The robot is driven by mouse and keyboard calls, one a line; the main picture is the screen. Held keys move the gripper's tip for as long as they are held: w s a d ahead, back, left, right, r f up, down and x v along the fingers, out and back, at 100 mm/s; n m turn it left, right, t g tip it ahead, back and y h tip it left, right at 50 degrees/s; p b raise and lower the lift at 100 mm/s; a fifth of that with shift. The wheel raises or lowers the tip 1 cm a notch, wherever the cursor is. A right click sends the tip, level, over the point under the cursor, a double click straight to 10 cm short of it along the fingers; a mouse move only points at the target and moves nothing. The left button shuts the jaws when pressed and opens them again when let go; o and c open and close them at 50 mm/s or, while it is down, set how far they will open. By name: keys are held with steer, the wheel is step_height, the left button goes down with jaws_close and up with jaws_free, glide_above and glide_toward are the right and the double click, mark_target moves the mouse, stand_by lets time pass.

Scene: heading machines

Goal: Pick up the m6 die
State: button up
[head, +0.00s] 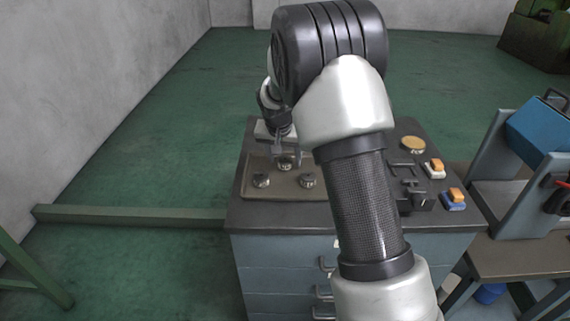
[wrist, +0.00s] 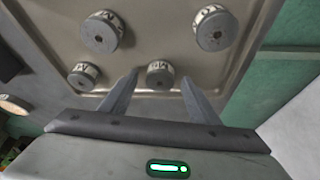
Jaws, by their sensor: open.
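Several round metal dies with pale marked bands stand on a shallow tan tray (head: 284,194). In the wrist view, two larger dies (wrist: 103,32) (wrist: 215,29) are at the top, with a smaller die (wrist: 84,76) at lower left. Another smaller die (wrist: 160,73) appears between the fingertips of my gripper (wrist: 160,78). The markings are too small to read, so I cannot tell which is the m6 die. My gripper (head: 287,152) is open and empty over the tray in the head view. Fingers and arm partly cover the tray there.
The tray lies on a dark-topped drawer cabinet (head: 262,217). To the right are a round tan disc (head: 413,144), two orange-topped blocks (head: 434,168) (head: 454,199) and a dark fixture (head: 405,190). A bench (head: 540,255) stands farther right.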

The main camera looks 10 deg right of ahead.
jaws_close()
steer(key=shift+r, duration=0.15)
